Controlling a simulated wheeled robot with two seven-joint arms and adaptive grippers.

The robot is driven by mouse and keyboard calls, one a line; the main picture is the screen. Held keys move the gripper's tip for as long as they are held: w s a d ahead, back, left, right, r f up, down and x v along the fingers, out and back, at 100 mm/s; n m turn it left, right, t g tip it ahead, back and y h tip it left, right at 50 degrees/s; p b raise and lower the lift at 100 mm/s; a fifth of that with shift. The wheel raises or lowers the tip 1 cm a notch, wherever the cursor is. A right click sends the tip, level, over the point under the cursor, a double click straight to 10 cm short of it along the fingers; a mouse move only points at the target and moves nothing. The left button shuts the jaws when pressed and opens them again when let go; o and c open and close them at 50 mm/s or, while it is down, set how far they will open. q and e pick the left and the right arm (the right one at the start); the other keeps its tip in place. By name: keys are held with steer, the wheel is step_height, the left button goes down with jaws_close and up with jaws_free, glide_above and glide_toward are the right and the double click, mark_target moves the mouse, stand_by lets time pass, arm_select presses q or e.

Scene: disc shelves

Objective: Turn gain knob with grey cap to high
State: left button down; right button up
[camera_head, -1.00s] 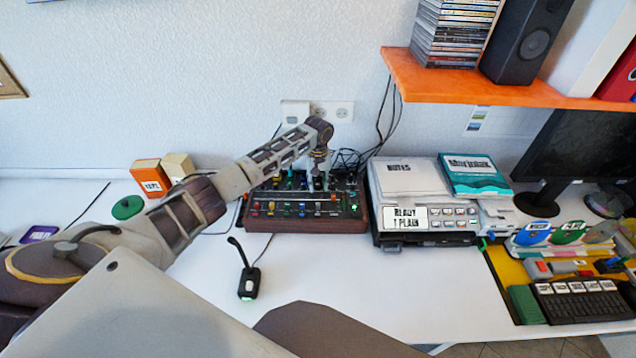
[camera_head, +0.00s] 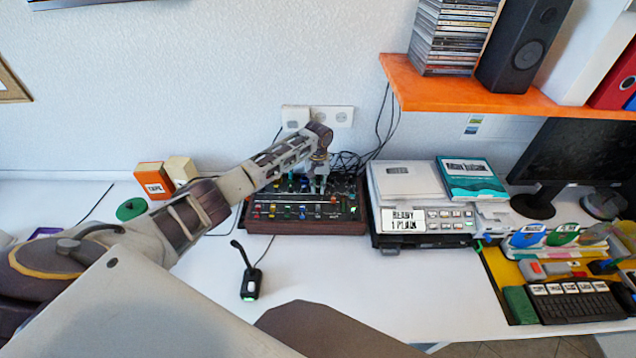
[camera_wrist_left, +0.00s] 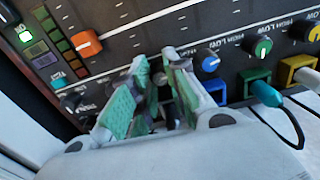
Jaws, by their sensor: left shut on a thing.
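The mixer (camera_head: 300,226) is a dark panel with wooden-looking sides, standing on the desk near the wall. My left gripper (camera_head: 319,186) points down onto its upper right part. In the left wrist view, the green-padded fingers of my left gripper (camera_wrist_left: 160,92) are shut around a knob on the panel. The fingers hide most of this knob, and its cap colour is hard to tell. Along the same row are a blue-capped knob (camera_wrist_left: 210,65), a green-capped knob (camera_wrist_left: 262,47) and a yellow-capped knob (camera_wrist_left: 312,33), with HIGH and LOW labels. My right gripper is out of view.
In the left wrist view, an orange knob (camera_wrist_left: 86,43) and a teal plug (camera_wrist_left: 266,93) with a cable are near the fingers. A device with a READY label (camera_head: 405,219) stands right of the mixer. The front desk is mostly clear.

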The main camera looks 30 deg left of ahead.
arm_select(q)
steer(key=shift+r+m+p, duration=0.1)
steer(key=shift+m+p, duration=0.3)
steer(key=shift+m, duration=0.1)
steer(key=shift+m+p, duration=0.3)
steer(key=shift+m, duration=0.4)
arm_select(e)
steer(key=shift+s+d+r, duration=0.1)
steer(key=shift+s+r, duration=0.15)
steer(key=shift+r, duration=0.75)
arm_select(q)
steer(key=c, duration=1.3)
jaws_free()
steer(key=shift+c, duration=0.2)
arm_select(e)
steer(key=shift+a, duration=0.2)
